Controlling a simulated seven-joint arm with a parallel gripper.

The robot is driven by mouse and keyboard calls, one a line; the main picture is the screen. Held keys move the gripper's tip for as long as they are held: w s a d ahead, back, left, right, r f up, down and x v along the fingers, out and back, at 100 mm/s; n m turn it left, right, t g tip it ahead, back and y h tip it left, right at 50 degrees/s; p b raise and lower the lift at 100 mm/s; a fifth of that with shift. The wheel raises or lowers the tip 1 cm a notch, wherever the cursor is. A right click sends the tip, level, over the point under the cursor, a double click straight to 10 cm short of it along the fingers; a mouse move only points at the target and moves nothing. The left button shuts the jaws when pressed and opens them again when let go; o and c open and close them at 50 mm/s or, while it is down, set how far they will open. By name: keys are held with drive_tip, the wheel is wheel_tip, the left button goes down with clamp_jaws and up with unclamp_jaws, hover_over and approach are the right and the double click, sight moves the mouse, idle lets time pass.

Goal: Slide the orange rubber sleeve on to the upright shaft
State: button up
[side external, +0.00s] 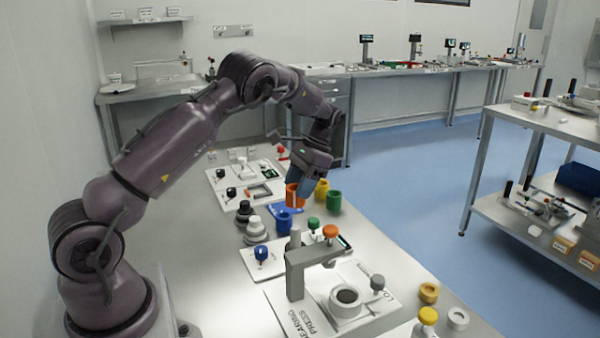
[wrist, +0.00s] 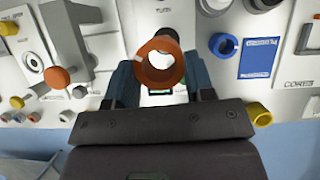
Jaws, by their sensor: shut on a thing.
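The orange rubber sleeve (wrist: 158,62) is an open ring, seen down its bore in the wrist view. My gripper (wrist: 160,70) is shut on it, with one dark blue finger on each side. In the side view the sleeve (side external: 293,195) hangs at the tip of my gripper (side external: 299,184), close to the blue and green sleeves. I cannot pick out the upright shaft for certain. A dark rounded top (wrist: 168,34) shows just behind the sleeve, partly hidden by it; I cannot tell whether it is a knob or a shaft.
A blue sleeve (side external: 284,220), yellow sleeve (side external: 321,189) and green sleeve (side external: 334,201) stand around a blue card (wrist: 258,57). Stepped grey pieces (side external: 255,230) stand to their left. The bearing press (side external: 295,270) rises at the front, with an orange knob (side external: 330,231) beside it.

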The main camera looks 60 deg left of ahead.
idle(0.3)
hover_over(299, 228)
drive_tip(key=shift+w+a+f, duration=0.1)
drive_tip(key=shift+a+f, duration=0.05)
drive_tip(key=shift+f, duration=1.3)
drive_tip(key=shift+w+a+f, duration=0.1)
drive_tip(key=shift+a+f, duration=0.05)
drive_tip(key=shift+f, duration=1.25)
drive_tip(key=shift+f, duration=1.35)
drive_tip(key=shift+f, duration=2.2)
drive_tip(key=o, duration=0.9)
drive_tip(key=shift+o, duration=0.2)
drive_tip(key=shift+r, duration=0.1)
drive_tip(key=v, duration=1.2)
drive_tip(key=shift+w+r, duration=0.15)
drive_tip(key=shift+r, duration=0.2)
